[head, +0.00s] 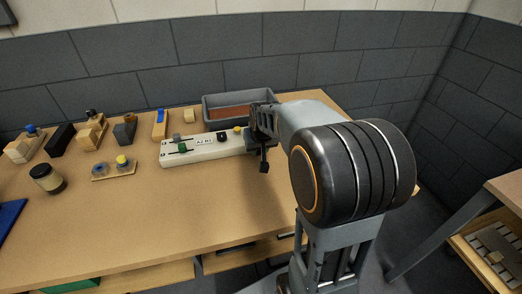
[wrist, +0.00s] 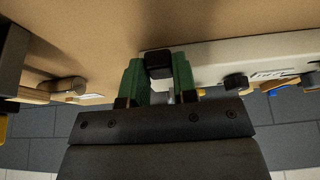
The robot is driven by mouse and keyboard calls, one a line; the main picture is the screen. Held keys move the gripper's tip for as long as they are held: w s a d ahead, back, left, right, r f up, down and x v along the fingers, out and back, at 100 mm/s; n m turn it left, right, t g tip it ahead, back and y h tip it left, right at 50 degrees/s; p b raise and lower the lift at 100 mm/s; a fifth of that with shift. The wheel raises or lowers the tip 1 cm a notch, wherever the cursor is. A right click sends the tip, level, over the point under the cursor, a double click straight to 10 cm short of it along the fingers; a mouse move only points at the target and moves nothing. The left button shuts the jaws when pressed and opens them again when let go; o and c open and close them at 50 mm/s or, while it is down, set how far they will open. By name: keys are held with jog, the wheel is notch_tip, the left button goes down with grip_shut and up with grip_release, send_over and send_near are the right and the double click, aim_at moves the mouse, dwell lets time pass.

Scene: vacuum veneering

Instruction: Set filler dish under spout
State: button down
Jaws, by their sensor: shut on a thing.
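My gripper (wrist: 160,78) shows in the wrist view with its two green fingers closed on a small black block (wrist: 159,64). The block sits at the end of a long white unit (wrist: 225,61). In the head view my gripper (head: 264,150) is at the right end of this white unit (head: 205,150), which carries a label and several knobs. My arm hides part of that end. I cannot tell which thing is the filler dish. No spout is clearly recognisable.
A grey bin (head: 210,112) with a brown inside stands behind the white unit. A small board (head: 104,175) with round pieces, a dark jar (head: 47,178) and several blocks stand to the left. The front of the wooden table (head: 150,222) is clear. A second table is at the right.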

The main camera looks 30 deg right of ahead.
jog(key=shift+w+d+r, duration=0.1)
jog(key=shift+w+d, duration=0.1)
jog(key=shift+w, duration=0.75)
jog(key=shift+w+d, duration=0.2)
jog(key=shift+w, duration=0.7)
jog(key=c, duration=0.9)
grip_release()
jog(key=shift+w, duration=0.1)
jog(key=p+v, duration=0.1)
jog(key=v, duration=1.2)
jog(key=shift+s+r+p, duration=0.2)
jog(key=shift+r+p, duration=0.1)
